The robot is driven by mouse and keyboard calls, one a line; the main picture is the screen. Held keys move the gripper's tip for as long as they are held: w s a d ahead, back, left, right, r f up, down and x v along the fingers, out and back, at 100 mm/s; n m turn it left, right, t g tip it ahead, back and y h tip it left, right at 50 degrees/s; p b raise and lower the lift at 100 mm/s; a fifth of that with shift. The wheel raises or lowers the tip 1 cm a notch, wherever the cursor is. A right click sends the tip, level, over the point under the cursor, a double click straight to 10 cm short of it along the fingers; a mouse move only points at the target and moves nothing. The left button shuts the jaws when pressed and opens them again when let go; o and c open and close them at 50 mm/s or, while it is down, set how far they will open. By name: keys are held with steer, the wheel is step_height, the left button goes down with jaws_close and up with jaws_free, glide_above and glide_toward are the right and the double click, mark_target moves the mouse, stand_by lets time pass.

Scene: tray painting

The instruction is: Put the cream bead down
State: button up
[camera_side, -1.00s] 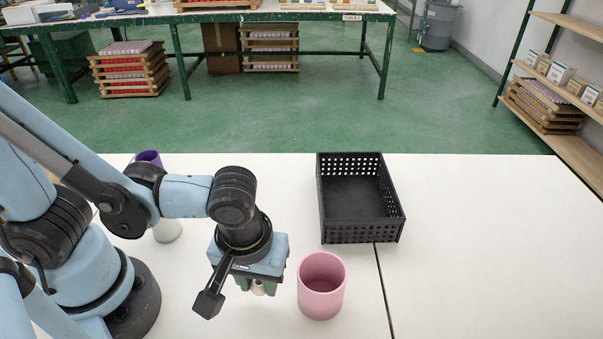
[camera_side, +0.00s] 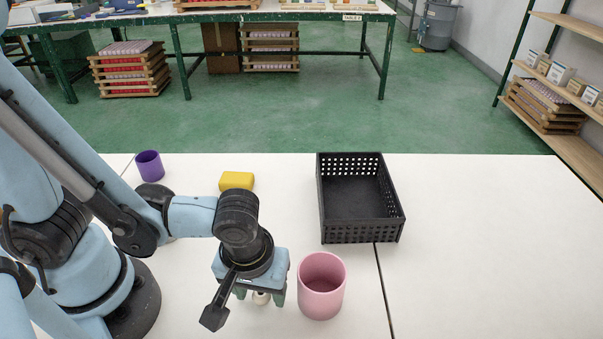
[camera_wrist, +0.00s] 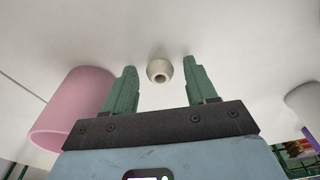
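The cream bead (camera_side: 261,298) sits on the white table, below my gripper and left of the pink cup (camera_side: 322,286). In the wrist view the bead (camera_wrist: 159,71) shows its dark hole and lies between the two green fingers, with a gap on each side. My gripper (camera_side: 258,300) is open, pointing down over the bead. It also shows open in the wrist view (camera_wrist: 158,75). The pink cup (camera_wrist: 72,110) stands just beyond the left finger there.
A black perforated basket (camera_side: 360,234) stands behind the pink cup. A yellow block (camera_side: 237,181) and a purple cup (camera_side: 149,166) are farther back left. A whitish rounded object (camera_wrist: 304,98) is at the wrist view's right. The table's right side is clear.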

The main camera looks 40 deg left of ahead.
mark_target(259, 304)
stand_by(0.3)
steer(key=shift+s+r, duration=0.55)
steer(key=shift+r, duration=5.5)
steer(key=w+a+m+t, duration=0.3)
steer(key=w+a, duration=0.2)
steer(key=a, duration=0.2)
steer(key=w+a+r+m+t, duration=0.1)
steer(key=w+a+m+t, duration=0.2)
steer(key=a, duration=0.5)
steer(key=w+m, duration=0.1)
steer(key=w, duration=0.1)
steer(key=shift+w+a+r+h, duration=0.2)
steer(key=shift+w+h, duration=0.2)
